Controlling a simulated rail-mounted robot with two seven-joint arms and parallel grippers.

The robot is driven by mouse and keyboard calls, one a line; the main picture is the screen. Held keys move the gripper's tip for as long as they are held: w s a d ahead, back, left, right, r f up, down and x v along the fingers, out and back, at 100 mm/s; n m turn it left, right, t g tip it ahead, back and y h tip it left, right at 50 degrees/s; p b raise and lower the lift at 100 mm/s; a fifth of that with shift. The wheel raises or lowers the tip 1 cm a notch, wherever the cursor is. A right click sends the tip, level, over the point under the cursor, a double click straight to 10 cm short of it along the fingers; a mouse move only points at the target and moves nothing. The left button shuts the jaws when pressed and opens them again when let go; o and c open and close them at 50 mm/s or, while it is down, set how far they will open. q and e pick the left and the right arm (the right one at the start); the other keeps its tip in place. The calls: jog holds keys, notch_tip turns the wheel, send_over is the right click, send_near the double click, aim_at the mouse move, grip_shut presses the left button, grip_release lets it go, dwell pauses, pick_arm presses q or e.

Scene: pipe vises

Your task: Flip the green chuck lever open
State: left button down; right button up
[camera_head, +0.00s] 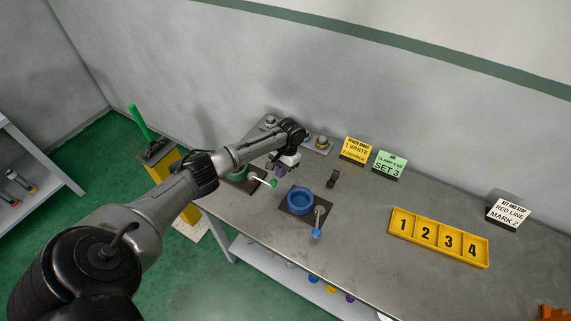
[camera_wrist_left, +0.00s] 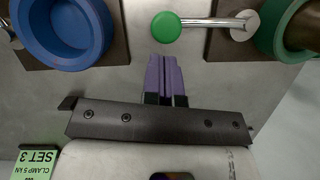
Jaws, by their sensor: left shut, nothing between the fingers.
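The green chuck (camera_head: 238,174) sits on a dark base plate at the left end of the bench, partly hidden by my left arm. Its metal lever ends in a green knob (camera_head: 273,183) and points right, toward the blue chuck. In the left wrist view the green chuck's ring (camera_wrist_left: 274,28) is at the upper right, and the lever (camera_wrist_left: 212,22) runs left to the green knob (camera_wrist_left: 166,27). My left gripper (camera_head: 281,171) has purple fingers, shut and empty. In the wrist view its fingertips (camera_wrist_left: 164,58) appear just below the knob; contact cannot be told. My right gripper is not in view.
A blue chuck (camera_head: 300,201) with a blue-knobbed lever (camera_head: 316,232) stands just right of the green one. A small dark object (camera_head: 333,178), signs (camera_head: 389,165) and a numbered yellow tray (camera_head: 440,238) are farther right. Metal parts (camera_head: 322,143) stand behind. Bare bench lies between.

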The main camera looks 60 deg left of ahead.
pick_arm(q)
jog(key=shift+s+d, duration=0.1)
jog(key=shift+s, duration=0.25)
